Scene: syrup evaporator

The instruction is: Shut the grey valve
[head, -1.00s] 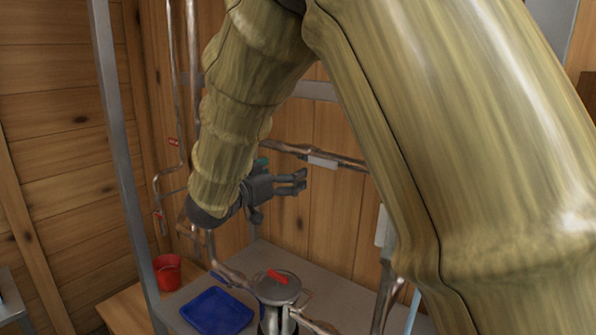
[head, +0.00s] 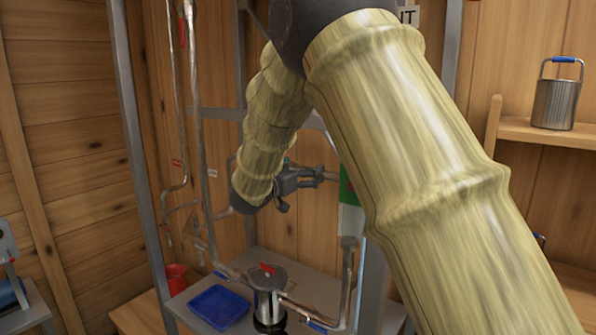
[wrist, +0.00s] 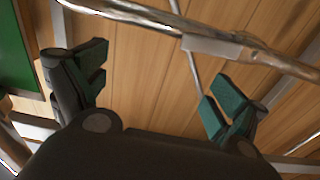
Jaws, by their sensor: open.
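My gripper (head: 318,176) is open and empty, held in front of the plank wall above the metal table, with its fingers pointing right. In the wrist view, its two green-padded fingers (wrist: 158,88) are wide apart. A metal pipe (wrist: 135,12) crosses beyond the fingertips, with a light grey block (wrist: 212,46) on it that may be the grey valve's handle or a tag; I cannot tell which. A thin rod runs down from the pipe, between the fingers. The gripper appears apart from the pipe. In the head view, my arm hides this part of the pipe.
A lidded metal pot (head: 268,284) with a red piece on top stands on the table beside a blue tray (head: 219,306). A red cup (head: 176,278) is at left. Upright pipes (head: 203,130) and a frame post (head: 128,130) rise at left. A metal pail (head: 556,103) sits on a shelf.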

